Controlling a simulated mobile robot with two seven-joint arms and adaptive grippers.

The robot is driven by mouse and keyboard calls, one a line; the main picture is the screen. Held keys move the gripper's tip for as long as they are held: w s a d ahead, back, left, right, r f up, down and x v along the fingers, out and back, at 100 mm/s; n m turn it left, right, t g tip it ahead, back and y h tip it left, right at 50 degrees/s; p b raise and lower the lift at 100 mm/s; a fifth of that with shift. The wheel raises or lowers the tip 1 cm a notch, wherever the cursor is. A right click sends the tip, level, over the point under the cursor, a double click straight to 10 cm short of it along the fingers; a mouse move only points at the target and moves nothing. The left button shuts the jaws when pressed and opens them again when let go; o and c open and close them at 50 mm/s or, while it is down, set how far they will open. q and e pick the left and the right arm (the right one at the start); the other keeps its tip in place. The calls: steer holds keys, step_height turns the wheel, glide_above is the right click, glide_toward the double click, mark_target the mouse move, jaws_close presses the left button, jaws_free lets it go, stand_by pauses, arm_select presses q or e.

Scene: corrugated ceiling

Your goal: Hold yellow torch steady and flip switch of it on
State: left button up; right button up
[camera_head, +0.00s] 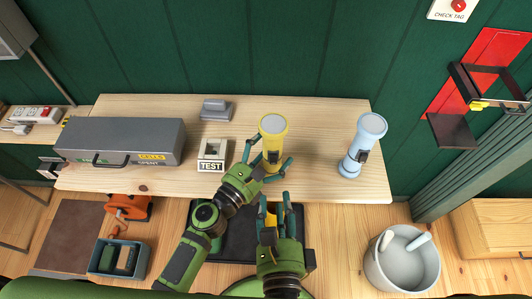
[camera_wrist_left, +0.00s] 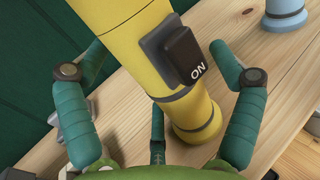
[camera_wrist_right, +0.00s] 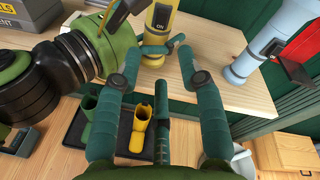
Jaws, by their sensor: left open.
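The yellow torch (camera_head: 273,133) stands upright on the wooden table, lens up. In the left wrist view its body (camera_wrist_left: 122,45) fills the middle, with a black rocker switch (camera_wrist_left: 180,52) marked ON facing my left gripper. My left gripper (camera_head: 268,154) is open, its fingers on either side of the torch and apart from it in the left wrist view (camera_wrist_left: 158,62). My right gripper (camera_head: 275,204) is open and empty, in front of the table edge below the torch. In the right wrist view the torch (camera_wrist_right: 158,48) is partly hidden by a left finger.
A light blue torch (camera_head: 354,150) stands at the table's right. A TEST block (camera_head: 213,148) and a grey case (camera_head: 135,135) are to the left. A grey bucket (camera_head: 402,275) and a black tray (camera_wrist_right: 110,150) with green and yellow holders are below the table.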

arm_select(q)
steer(key=shift+c, duration=0.4)
steer(key=c, duration=1.3)
steer(key=shift+c, duration=0.2)
arm_select(e)
steer(key=c, duration=0.6)
steer(key=shift+s, duration=0.1)
jaws_close()
arm_select(q)
steer(key=shift+f, duration=0.1)
arm_select(e)
steer(key=s+m, duration=0.1)
steer(key=m, duration=0.2)
steer(key=s+m, duration=0.2)
steer(key=m, duration=0.1)
steer(key=s+m, duration=0.2)
steer(key=m, duration=0.1)
steer(key=shift+r, duration=0.25)
